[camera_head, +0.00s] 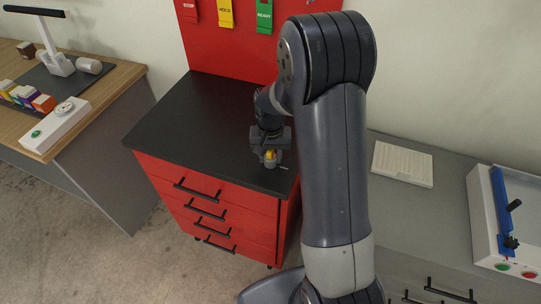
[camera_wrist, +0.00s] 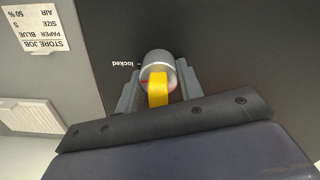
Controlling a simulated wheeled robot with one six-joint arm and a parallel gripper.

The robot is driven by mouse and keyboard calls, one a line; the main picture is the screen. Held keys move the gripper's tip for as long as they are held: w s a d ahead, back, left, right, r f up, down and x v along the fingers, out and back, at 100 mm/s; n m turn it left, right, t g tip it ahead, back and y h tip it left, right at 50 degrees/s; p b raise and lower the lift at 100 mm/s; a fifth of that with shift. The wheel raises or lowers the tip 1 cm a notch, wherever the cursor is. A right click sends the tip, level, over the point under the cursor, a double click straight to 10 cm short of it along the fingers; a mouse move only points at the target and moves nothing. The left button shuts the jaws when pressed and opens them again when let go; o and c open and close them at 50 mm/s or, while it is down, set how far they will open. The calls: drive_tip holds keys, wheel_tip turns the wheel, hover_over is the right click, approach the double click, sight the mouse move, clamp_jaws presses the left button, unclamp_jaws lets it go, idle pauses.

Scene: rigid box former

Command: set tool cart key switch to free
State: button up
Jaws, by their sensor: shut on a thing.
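The red tool cart with a black top (camera_head: 190,120) stands in the middle of the head view. In the wrist view its key switch is a silver round barrel (camera_wrist: 156,58) with a yellow key (camera_wrist: 157,95) in it. The word "locked" (camera_wrist: 123,64) is printed upside down beside the barrel, with a small tick. My gripper (camera_wrist: 158,88) is shut on the yellow key, one finger on each side. In the head view my gripper (camera_head: 268,150) is low over the cart top near its right front corner. I see no "free" mark; the fingers hide part of the surface.
A wooden bench (camera_head: 120,75) with a lamp and coloured boxes is at the left. A grey counter (camera_head: 420,215) at the right holds a white pad (camera_head: 402,164) and a blue-and-white device (camera_head: 510,220). Red, yellow and green tags hang on the red back panel (camera_head: 225,50).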

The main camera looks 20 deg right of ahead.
drive_tip(key=shift+a+n+b, duration=0.1)
drive_tip(key=shift+n+b, duration=0.85)
drive_tip(key=shift+n, duration=1.15)
drive_tip(key=shift+n+b, duration=0.65)
drive_tip(key=shift+n, duration=1.55)
drive_tip(key=shift+a+n+b, duration=0.15)
drive_tip(key=shift+n+b, duration=0.4)
drive_tip(key=shift+n, duration=1.55)
drive_tip(key=shift+s+n+b, duration=0.1)
drive_tip(key=shift+n+b, duration=0.2)
drive_tip(key=shift+n, duration=2)
drive_tip(key=o, duration=1)
wheel_tip(320, 180, up, 11)
drive_tip(key=shift+f+b, duration=0.1)
drive_tip(key=shift+b, duration=0.35)
